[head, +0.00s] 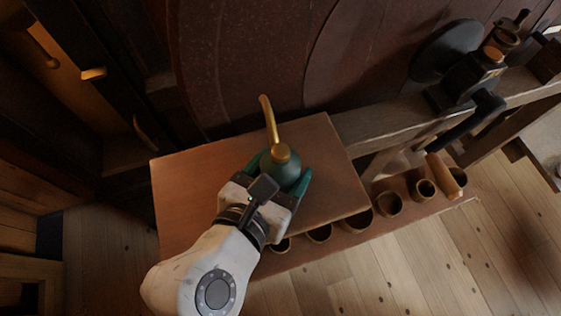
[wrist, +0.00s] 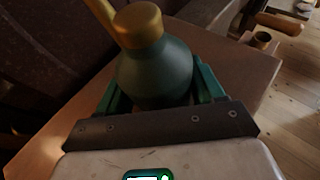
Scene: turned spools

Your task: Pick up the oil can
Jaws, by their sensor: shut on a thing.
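The oil can (head: 283,169) has a dark green round body, a brass cap and a long brass spout that points away from me. It is over the middle of a wooden board-like tabletop (head: 205,179). My gripper (head: 282,177) is shut on the can's body, with one green finger on each side. In the wrist view the oil can (wrist: 154,70) sits upright between the fingers of my gripper (wrist: 158,90). The can's lower part is hidden by my gripper, so I cannot tell whether it touches the tabletop.
Several round wooden cups (head: 389,204) stand in a low rack along the tabletop's front right side. A dark machine with a wheel (head: 447,50) and a wooden-handled lever (head: 443,172) is at the right. A dark panelled wall stands behind. Plank floor lies open at the lower right.

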